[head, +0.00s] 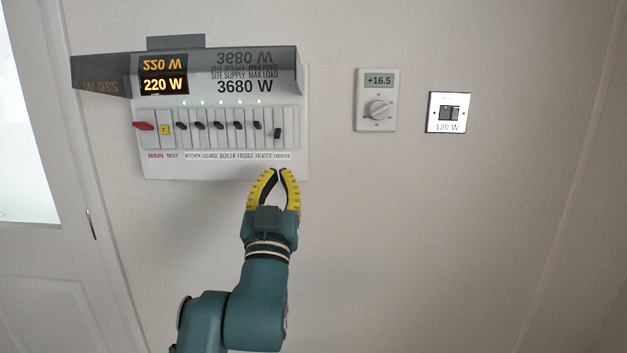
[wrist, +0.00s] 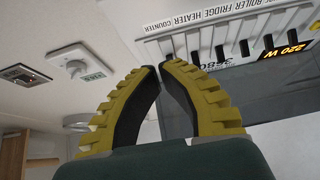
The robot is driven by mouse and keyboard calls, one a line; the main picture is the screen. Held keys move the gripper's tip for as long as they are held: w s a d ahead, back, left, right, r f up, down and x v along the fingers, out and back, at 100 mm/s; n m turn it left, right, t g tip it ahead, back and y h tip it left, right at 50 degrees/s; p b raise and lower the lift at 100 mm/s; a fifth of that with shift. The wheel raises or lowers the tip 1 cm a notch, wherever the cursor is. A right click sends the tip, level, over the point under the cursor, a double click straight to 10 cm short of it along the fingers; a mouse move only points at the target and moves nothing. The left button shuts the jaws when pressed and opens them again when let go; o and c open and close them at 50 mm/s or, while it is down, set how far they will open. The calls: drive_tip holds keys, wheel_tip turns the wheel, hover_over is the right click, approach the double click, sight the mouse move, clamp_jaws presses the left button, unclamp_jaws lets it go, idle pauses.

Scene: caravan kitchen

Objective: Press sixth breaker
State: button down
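The breaker panel (head: 222,168) is on the wall at the upper left in the head view. Its sixth breaker, COUNTER (head: 277,133), is at the right end of the row. Its black lever sits lower than the other levers, and no green light shows above it. My gripper (head: 277,170) is just below the panel's lower edge, beneath the COUNTER label, pointing up. Its yellow fingers are brought together at the tips with nothing between them. In the wrist view the panel (wrist: 203,23) appears upside down beyond the fingertips (wrist: 161,66). I cannot tell whether they touch the panel.
The HEATER breaker (head: 257,126) is directly left of COUNTER. Several breakers have raised levers and green lights. A raised tinted cover (head: 110,72) juts out above the row, and the display (head: 163,84) reads 220 W. A thermostat (head: 376,99) and wall switch (head: 446,112) are to the right.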

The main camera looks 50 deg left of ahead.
drive_tip(key=w+d+f+m+t+h, duration=0.2)
drive_tip(key=w+d+f+t+h, duration=0.15)
drive_tip(key=w+d, duration=0.5)
drive_tip(key=w+d+f+m+t+h, duration=0.15)
drive_tip(key=d+h, duration=0.35)
drive_tip(key=d, duration=0.9)
drive_tip(key=w+d+m+t+h, duration=0.1)
drive_tip(key=d+m+t+h, duration=0.25)
drive_tip(key=d, duration=1.05)
drive_tip(key=s+d+f+m+g+h, duration=0.1)
drive_tip(key=s+d+m+g+h, duration=0.15)
drive_tip(key=s+d+h, duration=0.9)
drive_tip(key=s+d+r+m+y+p, duration=0.1)
drive_tip(key=s+d+r+y+p, duration=0.1)
drive_tip(key=r+p, duration=1.1)
drive_tip(key=s+d+r+y+p, duration=0.1)
drive_tip(key=d+r+y+p, duration=0.1)
drive_tip(key=r+p, duration=1.1)
wheel_tip(320, 180, down, 31)
drive_tip(key=b, duration=3)
drive_tip(key=shift+a+t, duration=0.25)
drive_tip(key=shift+t, duration=0.15)
